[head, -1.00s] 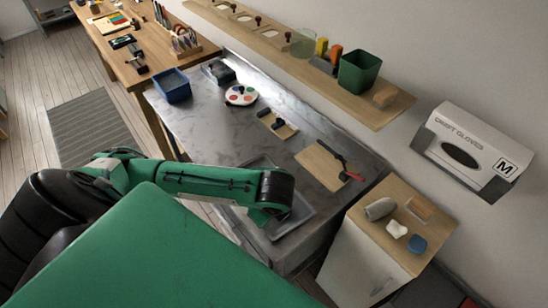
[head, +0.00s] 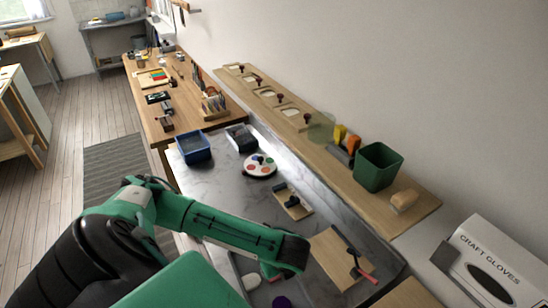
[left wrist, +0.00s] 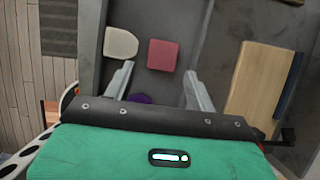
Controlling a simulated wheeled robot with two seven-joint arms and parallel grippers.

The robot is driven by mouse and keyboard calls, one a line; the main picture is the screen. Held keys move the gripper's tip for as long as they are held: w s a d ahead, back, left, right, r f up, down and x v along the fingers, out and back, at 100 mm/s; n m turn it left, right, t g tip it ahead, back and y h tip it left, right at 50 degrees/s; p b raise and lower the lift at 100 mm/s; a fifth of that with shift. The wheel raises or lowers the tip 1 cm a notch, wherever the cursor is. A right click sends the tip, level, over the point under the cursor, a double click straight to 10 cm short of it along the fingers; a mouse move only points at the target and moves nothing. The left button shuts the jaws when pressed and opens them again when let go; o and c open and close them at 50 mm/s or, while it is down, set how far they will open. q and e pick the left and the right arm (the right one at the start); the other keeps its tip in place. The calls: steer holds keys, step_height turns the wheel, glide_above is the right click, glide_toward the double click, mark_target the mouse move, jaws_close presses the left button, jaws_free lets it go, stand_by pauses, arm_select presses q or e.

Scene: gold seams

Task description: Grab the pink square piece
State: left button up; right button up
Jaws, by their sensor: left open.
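In the left wrist view, the pink square piece (left wrist: 162,55) lies flat on a dark grey tray (left wrist: 218,50), just beyond my left gripper (left wrist: 159,80). The left gripper's two fingers are spread apart with nothing held between them. A rounded off-white piece (left wrist: 121,43) lies left of the pink one. A purple piece (left wrist: 140,98) shows between the fingers, partly hidden by the gripper body. In the head view, the off-white piece (head: 251,281) and purple piece (head: 281,301) show below my left arm, which hides the fingers. My right gripper is out of view.
A wooden board (head: 327,251) with a red-handled roller lies right of my left arm; the board edge (left wrist: 262,78) is close to the right finger. A paint palette (head: 260,165), blue bin (head: 193,147) and green bin (head: 378,167) stand farther back. A wall shelf (head: 330,155) runs along the right.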

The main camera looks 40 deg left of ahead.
mark_target(276, 278)
arm_select(q)
steer(key=shift+w+a+f, duration=0.15)
steer(key=shift+a+f, duration=0.05)
steer(key=shift+f, duration=0.4)
steer(key=shift+w+a+f, duration=0.1)
steer(key=shift+w+f, duration=0.05)
steer(key=shift+f, duration=0.2)
steer(key=shift+f+p, duration=0.65)
steer(key=shift+f, duration=0.2)
steer(key=x, duration=0.3)
steer(key=shift+f+p, duration=0.15)
steer(key=shift+p, duration=0.25)
steer(key=shift+f, duration=0.25)
steer(key=c, duration=0.8)
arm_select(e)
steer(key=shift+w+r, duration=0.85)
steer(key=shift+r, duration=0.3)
